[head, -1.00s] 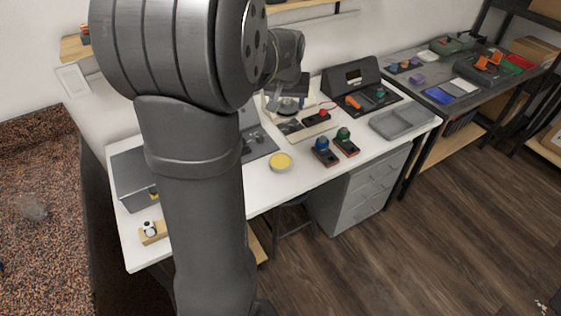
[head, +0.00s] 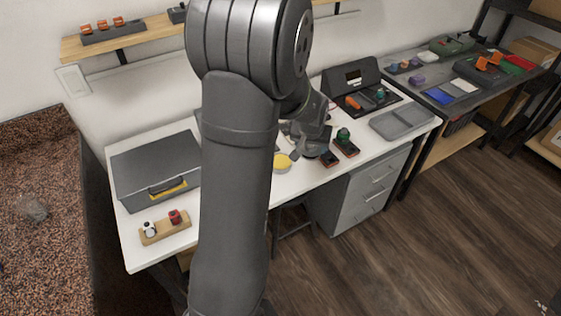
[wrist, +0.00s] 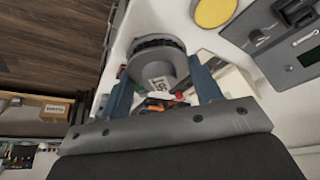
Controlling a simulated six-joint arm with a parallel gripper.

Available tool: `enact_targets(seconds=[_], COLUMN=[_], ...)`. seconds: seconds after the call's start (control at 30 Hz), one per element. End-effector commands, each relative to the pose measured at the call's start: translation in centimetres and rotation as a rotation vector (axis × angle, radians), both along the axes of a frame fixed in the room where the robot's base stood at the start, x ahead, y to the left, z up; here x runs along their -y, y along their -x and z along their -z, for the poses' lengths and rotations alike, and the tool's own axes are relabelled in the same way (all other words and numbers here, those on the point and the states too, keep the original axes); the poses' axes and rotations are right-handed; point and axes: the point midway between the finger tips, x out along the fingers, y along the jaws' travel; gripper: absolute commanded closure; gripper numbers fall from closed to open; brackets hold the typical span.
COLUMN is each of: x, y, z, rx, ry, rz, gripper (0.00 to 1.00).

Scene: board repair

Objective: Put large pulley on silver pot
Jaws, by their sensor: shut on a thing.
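My gripper (wrist: 160,72) is shut on a grey round part with a dark toothed rim, which looks like the large pulley (wrist: 158,62); a white label with dark marks shows on it. In the head view my gripper (head: 312,148) is over the right part of the white table, and the held part is hard to make out. A silver-and-white small piece (head: 149,229) stands on a wooden block at the table's front left; I cannot tell whether it is the silver pot. A round tin with a yellow top (head: 283,161) lies left of my gripper and also shows in the wrist view (wrist: 215,12).
A red piece (head: 174,216) stands on the same wooden block (head: 165,230). A grey toolbox (head: 155,165) is behind it. A green-topped piece (head: 344,134) stands right of my gripper, near a grey tray (head: 402,122). A dark console (head: 352,80) is at the back.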

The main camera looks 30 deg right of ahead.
Motion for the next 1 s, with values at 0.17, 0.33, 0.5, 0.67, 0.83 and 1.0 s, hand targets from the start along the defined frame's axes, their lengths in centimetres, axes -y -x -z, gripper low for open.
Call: enact_targets(seconds=[0.17, 0.33, 0.5, 0.67, 0.83, 1.0], x=[-0.9, -2.3, -3.6, -4.2, -4.3, -4.3], y=[-2.0, -5.6, -8.9, -10.5, -10.9, -10.8], z=[1.8, 4.2, 6.3, 7.3, 8.2, 10.7], rx=[-0.001, -0.001, -0.001, 0.000, 0.000, -0.002], ry=[-0.002, -0.001, 0.000, 0.000, 0.000, -0.001], rz=[-0.004, -0.005, -0.004, -0.001, 0.001, -0.001], gripper=[0.65, 0.65, 0.65, 0.65, 0.65, 0.65])
